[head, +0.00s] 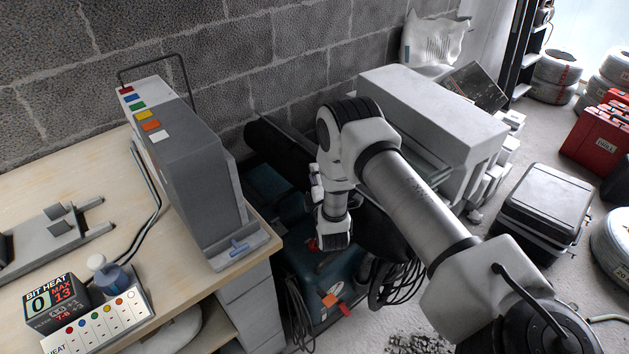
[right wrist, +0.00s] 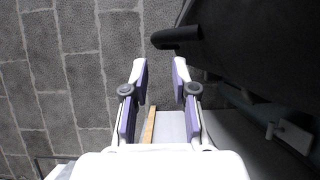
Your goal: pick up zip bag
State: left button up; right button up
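I cannot make out a zip bag for certain in either view. A pale, crumpled bag-like thing (head: 434,42) stands against the wall at the top of the head view; I cannot tell whether it has a zip. My right gripper (head: 315,184) is small and partly hidden by my arm in the head view, beside the grey cabinet. In the right wrist view my right gripper (right wrist: 160,62) is open, with nothing between its purple-padded fingers. My left gripper is in neither view.
A grey cabinet (head: 190,165) stands on the wooden bench (head: 70,160). A teal machine (head: 310,270) and a long pale block (head: 435,110) lie around my right arm. A dark bulky thing (right wrist: 255,45) fills the wrist view's upper right.

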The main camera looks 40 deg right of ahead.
aim_at(308, 154)
jog(key=x, duration=0.7)
jog(key=shift+w+a+r, duration=0.2)
jog(key=shift+w, duration=0.05)
grip_shut()
jog(key=shift+w+r, duration=0.1)
jog(key=shift+r, duration=0.05)
